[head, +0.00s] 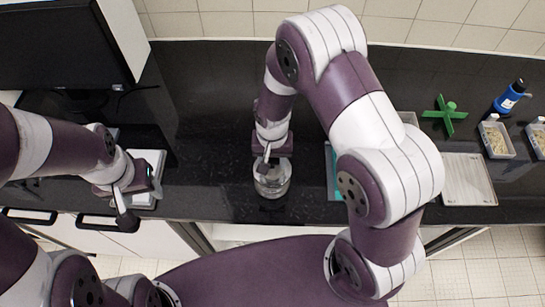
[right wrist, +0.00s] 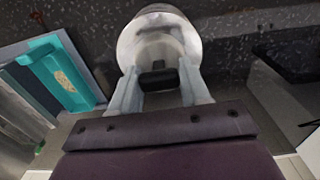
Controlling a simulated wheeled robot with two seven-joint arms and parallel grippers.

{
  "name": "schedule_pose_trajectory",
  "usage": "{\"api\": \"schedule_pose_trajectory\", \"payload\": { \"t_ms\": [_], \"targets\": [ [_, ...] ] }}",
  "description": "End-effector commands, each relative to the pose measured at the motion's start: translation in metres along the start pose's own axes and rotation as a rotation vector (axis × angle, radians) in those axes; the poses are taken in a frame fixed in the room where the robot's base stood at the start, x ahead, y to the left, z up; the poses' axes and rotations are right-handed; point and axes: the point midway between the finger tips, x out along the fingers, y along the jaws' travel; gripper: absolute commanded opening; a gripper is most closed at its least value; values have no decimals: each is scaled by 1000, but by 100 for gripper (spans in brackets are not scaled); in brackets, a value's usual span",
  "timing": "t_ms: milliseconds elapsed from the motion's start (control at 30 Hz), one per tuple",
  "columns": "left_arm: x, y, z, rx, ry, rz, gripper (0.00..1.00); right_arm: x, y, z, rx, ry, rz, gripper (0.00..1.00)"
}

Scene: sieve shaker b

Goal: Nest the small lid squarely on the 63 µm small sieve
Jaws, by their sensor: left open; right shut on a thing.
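My right gripper (head: 266,158) is over a round, shiny metal sieve stack (head: 272,184) near the counter's front edge. In the right wrist view the right gripper (right wrist: 158,88) is shut on a dark knob, apparently that of the small lid (right wrist: 158,78). A round metal rim (right wrist: 157,18) shows just beyond the fingers. I cannot tell the 63 µm small sieve apart within the stack, or whether the lid sits flat on it. My left gripper (head: 122,208) is open and empty, in front of a white device at left.
The white device (head: 150,163) stands at left, below a black monitor (head: 62,45). A teal-and-grey item (right wrist: 68,75) lies beside the stack. A green cross-shaped piece (head: 446,114), blue bottle (head: 508,98), sample trays (head: 496,138) and metal plate (head: 468,180) are at right. Counter behind the stack is clear.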

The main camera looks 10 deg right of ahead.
Motion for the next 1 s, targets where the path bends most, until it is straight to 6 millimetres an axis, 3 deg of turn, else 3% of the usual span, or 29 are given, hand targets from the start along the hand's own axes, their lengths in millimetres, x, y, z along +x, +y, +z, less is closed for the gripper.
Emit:
{"api": "schedule_pose_trajectory", "payload": {
  "t_ms": [833,867,933,1000],
  "targets": [
    [2,0,0,0,0,0,57,5,0,0,0,1,0,0],
    [2,0,0,0,0,0,57,5,0,0,0,1,0,49],
    [2,0,0,0,0,0,57,5,0,0,0,1,0,72],
    [2,0,0,0,0,0,57,5,0,0,0,1,0,76]
  ]
}}
